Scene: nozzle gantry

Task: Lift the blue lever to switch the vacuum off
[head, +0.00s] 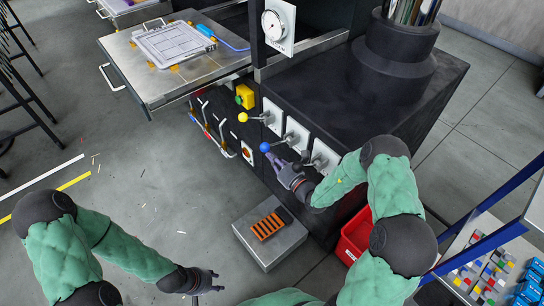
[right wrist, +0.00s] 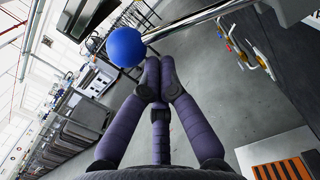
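The blue lever's ball knob (head: 265,147) is at the end of a metal rod from a white plate (head: 297,135) on the dark machine's front. In the right wrist view the blue ball (right wrist: 126,47) is left of and above my fingertips, not between them. My right gripper (head: 273,158) is just beside the knob in the head view. Its fingers (right wrist: 158,82) are drawn together with nothing visible between them; contact with the ball cannot be told. My left gripper (head: 217,281) is low at bottom centre, its fingers spread and empty, away from the lever.
A gauge (head: 273,26) is above. A grey box with an orange-striped top (head: 268,225) and a red bin (head: 353,238) stand below. Open floor lies left.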

